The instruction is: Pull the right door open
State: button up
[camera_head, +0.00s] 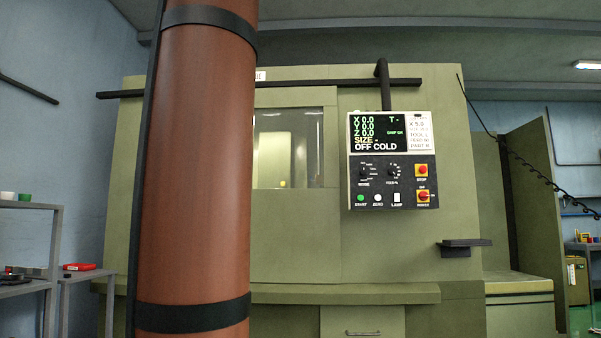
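A large olive-green machine fills the middle of the head view. A door panel (293,235) with a window (272,150) shows on its front, left of the control panel. Its right edge appears as a seam near the control panel. The left part of the front, including any other door, is hidden behind a large brown cylinder close to the camera. I see no clear handle on the visible door panel, and I cannot tell whether it is fully closed. My gripper is not in view.
A control panel (391,160) hangs on a dark arm before the machine. A dark rail (350,84) runs above the window. A small black shelf (464,244) sticks out at right. A grey shelf (30,206) with a red box (79,267) nearby stands at left.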

aim_at(295, 233)
jog(key=i+l, duration=0.15)
jog(key=i, duration=0.2)
jog(key=i+l, duration=0.2)
jog(key=i, duration=0.15)
jog(key=i+l, duration=0.15)
jog(key=i, duration=0.55)
jog(key=i+l, duration=0.1)
jog(key=i, duration=0.6)
jog(key=i+l+u, duration=0.1)
jog(key=i, duration=0.55)
jog(key=i+j, duration=0.25)
jog(key=i, duration=0.15)
jog(key=i+j, duration=0.25)
jog(key=i, duration=0.15)
jog(key=i+j, duration=0.2)
jog(key=i, duration=0.2)
